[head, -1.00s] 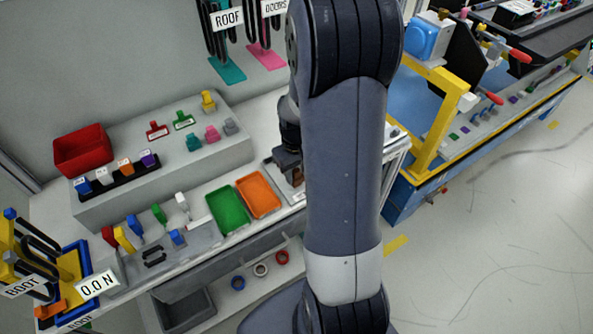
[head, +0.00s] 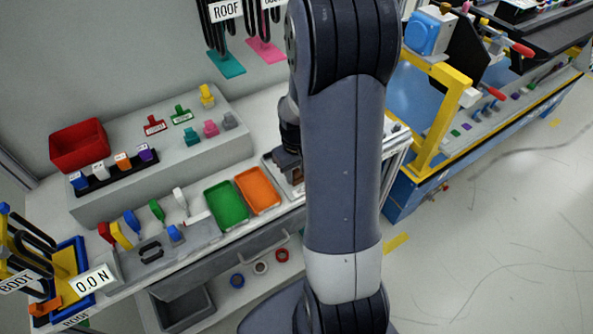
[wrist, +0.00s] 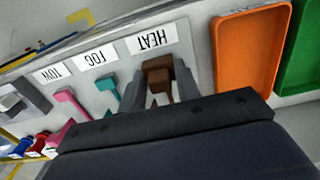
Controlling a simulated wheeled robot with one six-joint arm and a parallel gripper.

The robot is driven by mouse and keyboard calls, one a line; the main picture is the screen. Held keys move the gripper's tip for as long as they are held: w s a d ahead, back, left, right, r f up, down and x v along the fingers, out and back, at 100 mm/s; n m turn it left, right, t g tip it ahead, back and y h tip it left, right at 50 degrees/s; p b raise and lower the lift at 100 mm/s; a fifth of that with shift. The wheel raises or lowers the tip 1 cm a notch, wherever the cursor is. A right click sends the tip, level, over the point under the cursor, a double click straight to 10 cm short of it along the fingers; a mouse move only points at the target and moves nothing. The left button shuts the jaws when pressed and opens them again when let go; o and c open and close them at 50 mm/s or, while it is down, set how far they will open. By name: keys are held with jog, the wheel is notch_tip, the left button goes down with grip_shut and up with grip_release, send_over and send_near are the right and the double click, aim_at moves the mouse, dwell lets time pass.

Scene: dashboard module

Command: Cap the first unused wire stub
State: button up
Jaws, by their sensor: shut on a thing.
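In the wrist view, my gripper (wrist: 161,76) has its two grey fingers on either side of a brown piece (wrist: 158,66) and is shut on it. The piece is at the panel, just in front of the HEAT label (wrist: 151,38). Beside it, a teal stub (wrist: 107,96) and a pink stub (wrist: 70,102) stand in front of two other labels. The lower end of the brown piece is hidden by my gripper. In the head view, my gripper (head: 287,160) is low over the panel at the bench's right end, partly hidden by my arm.
An orange tray (head: 258,190) and a green tray (head: 226,205) lie left of my gripper. A red bin (head: 78,146) and coloured pieces stand on the raised grey block. A yellow-framed blue station (head: 436,125) stands to the right, with open floor in front.

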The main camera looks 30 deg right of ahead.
aim_at(296, 171)
jog(key=shift+r, duration=0.15)
jog(key=shift+r+p, duration=0.65)
jog(key=shift+r, duration=0.1)
jog(key=shift+f+b, duration=0.8)
jog(key=shift+f, duration=0.1)
dwell(1.0)
jog(key=o, duration=1.2)
notch_tip(296, 171, up, 11)
jog(key=shift+f, duration=0.1)
